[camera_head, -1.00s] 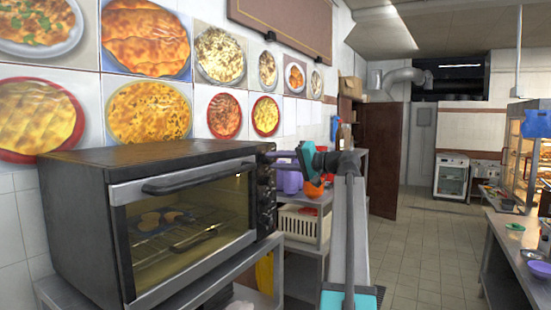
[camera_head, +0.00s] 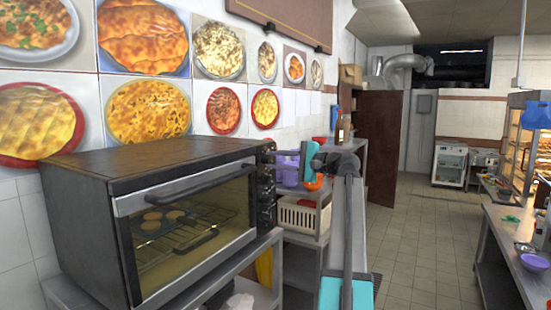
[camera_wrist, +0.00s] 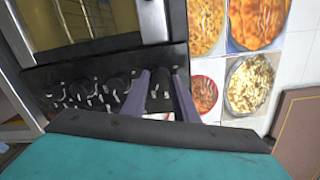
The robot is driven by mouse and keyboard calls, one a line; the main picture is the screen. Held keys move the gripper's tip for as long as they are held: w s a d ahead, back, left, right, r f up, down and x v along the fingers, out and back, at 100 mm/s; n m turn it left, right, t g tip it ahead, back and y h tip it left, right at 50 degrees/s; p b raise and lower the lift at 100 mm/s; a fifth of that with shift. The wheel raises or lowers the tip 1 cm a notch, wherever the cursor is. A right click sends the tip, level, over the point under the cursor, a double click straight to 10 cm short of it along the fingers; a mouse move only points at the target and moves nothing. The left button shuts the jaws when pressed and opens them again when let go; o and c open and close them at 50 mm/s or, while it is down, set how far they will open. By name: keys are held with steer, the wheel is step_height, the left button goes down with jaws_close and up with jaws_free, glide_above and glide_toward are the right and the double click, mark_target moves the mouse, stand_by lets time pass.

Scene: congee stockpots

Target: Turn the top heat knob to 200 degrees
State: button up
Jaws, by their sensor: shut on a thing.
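The black toaster oven (camera_head: 150,165) stands at the left with its glass door shut. Its control panel (camera_head: 266,205) with a column of dark knobs is on the right of its front. My gripper (camera_head: 278,156) reaches in from the right at the top of this panel. In the wrist view, the purple fingers of my gripper (camera_wrist: 162,82) are shut around the top heat knob (camera_wrist: 160,92) at the end of the row, which they largely hide. The other knobs (camera_wrist: 85,92) and their white markings show to the left. I cannot read the knob's setting.
The oven sits on a metal table (camera_head: 225,290). Behind my gripper is a shelf with a white basket (camera_head: 298,215) and an orange item (camera_head: 314,183). A metal counter (camera_head: 510,250) stands at the right. The tiled floor (camera_head: 420,240) between is free.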

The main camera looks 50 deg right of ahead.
stand_by(0.3)
steer(key=o, duration=1.1)
steer(key=shift+c, duration=0.2)
steer(key=shift+s, duration=0.1)
steer(key=b+v, duration=0.4)
steer(key=v, duration=0.9)
steer(key=shift+s, duration=0.35)
steer(key=shift+d, duration=0.15)
